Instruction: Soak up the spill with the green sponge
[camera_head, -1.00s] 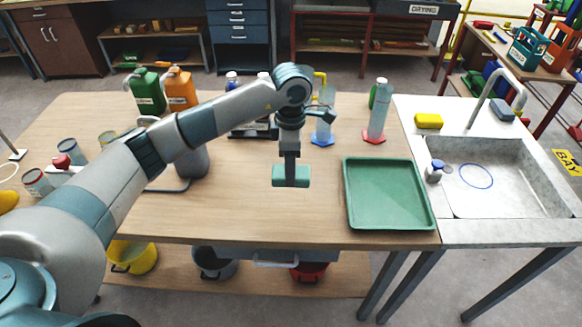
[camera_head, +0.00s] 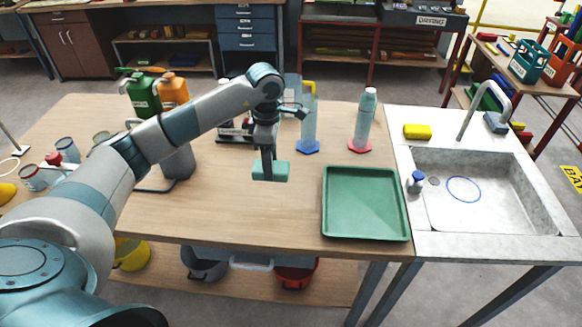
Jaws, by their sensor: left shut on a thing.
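The green sponge (camera_head: 272,172) is a small teal-green block. My left gripper (camera_head: 264,164) points down over the middle of the wooden table and is shut on it. Bare wood shows around the sponge; I cannot tell whether it touches the tabletop. I can make out no spill on the table; one may be hidden under the sponge or behind my arm. My right gripper is not in view.
A green tray (camera_head: 365,232) lies right of the sponge. Bottles (camera_head: 363,125) stand behind, and a grey jug (camera_head: 178,158) stands to the left. A sink (camera_head: 500,200) with a yellow sponge (camera_head: 417,131) on its rim is at the right. The front middle of the table is clear.

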